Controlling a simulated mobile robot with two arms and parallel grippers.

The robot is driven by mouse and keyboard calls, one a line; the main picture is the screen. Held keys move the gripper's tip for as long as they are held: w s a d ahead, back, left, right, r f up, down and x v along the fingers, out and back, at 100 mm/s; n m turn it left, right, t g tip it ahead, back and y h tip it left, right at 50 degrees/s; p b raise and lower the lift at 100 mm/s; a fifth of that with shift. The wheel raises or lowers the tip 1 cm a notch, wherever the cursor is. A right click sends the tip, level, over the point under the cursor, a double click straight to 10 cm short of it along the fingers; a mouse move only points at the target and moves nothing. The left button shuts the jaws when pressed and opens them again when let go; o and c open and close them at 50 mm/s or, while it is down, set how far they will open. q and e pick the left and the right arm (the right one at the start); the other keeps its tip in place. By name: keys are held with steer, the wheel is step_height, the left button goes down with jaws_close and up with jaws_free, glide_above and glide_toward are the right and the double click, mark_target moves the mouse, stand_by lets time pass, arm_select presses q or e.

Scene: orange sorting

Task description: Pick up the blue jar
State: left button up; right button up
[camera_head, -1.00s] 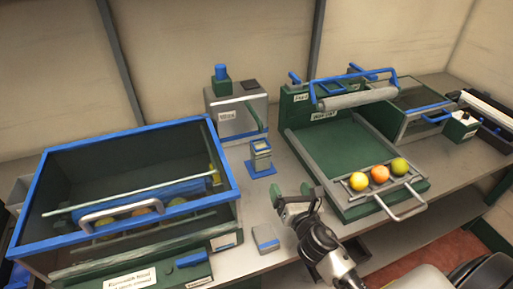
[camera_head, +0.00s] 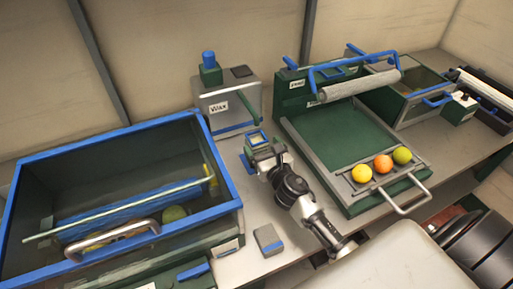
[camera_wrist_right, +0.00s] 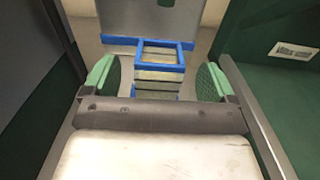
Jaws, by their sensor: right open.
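The small square jar with a blue rim (camera_head: 254,136) and a pale banded body stands upright on the bench in front of the wax machine, on a blue base. My right gripper (camera_head: 264,157) is at its near side and hides its lower part in the head view. In the right wrist view the jar (camera_wrist_right: 156,74) is centred between the two green finger pads of my right gripper (camera_wrist_right: 158,82). The gripper is open, and gaps show on both sides of the jar. I cannot tell how far the fingers reach around it. My left gripper is out of view.
The grey wax machine (camera_head: 226,108) stands right behind the jar. A blue-rimmed bin (camera_head: 226,185) is to the left, and a green tray press (camera_head: 345,150) with three fruits is to the right. A small grey block (camera_head: 268,240) lies near the front edge.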

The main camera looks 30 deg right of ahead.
steer(key=w, duration=0.4)
steer(key=shift+d, duration=0.1)
steer(key=shift+w+f, duration=0.1)
steer(key=shift+w, duration=0.2)
steer(key=shift+s, duration=0.1)
steer(key=shift+c, duration=1.3)
steer(key=c, duration=0.7)
steer(key=shift+c, duration=1.2)
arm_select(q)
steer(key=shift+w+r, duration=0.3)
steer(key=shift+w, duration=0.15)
